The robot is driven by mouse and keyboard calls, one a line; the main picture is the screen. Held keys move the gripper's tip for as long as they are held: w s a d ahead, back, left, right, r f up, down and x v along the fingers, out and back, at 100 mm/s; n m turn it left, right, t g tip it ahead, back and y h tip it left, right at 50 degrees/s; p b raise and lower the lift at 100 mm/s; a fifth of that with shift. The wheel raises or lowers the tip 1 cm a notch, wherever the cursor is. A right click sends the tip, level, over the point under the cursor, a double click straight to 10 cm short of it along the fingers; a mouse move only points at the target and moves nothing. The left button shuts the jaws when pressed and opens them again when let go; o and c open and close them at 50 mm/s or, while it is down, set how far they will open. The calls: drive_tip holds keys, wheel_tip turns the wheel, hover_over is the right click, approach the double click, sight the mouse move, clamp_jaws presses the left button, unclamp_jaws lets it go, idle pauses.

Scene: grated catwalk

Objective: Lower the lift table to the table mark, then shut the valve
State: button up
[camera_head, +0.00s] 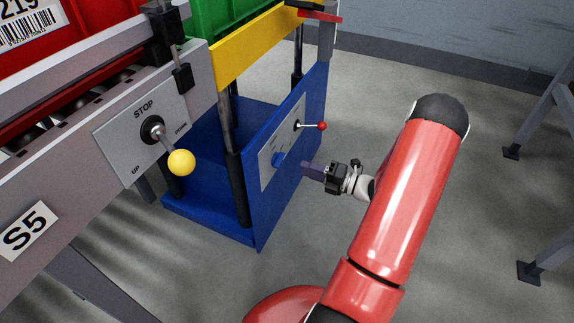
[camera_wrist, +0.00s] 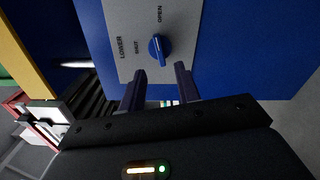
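The lift table has a blue body (camera_head: 212,150) and a yellow top frame (camera_head: 250,45). On its grey panel (camera_head: 268,180) is a blue valve knob (camera_head: 278,158), and above it a lever with a red ball (camera_head: 322,126). In the wrist view the knob (camera_wrist: 157,48) sits on the panel beside the words LOWER, SHUT and OPEN; I cannot tell its exact setting. My gripper (camera_head: 309,171) is in front of the panel, apart from it. In the wrist view its fingers (camera_wrist: 160,70) are apart and empty, with the knob just beyond the tips. I cannot make out the table mark surely.
A green crate (camera_head: 205,18) stands on the lift table. The conveyor at left has a STOP/UP/DOWN plate (camera_head: 118,152) with a yellow-balled lever (camera_head: 181,162) and an S5 label (camera_head: 29,231). Grey stand legs (camera_head: 545,115) are at right. The floor (camera_head: 470,200) between is clear.

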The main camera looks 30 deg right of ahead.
sight(282, 161)
drive_tip(key=x, duration=0.7)
drive_tip(key=shift+w+a+b, duration=0.2)
drive_tip(key=shift+w+b, duration=0.05)
drive_tip(key=shift+b, duration=0.1)
clamp_jaws()
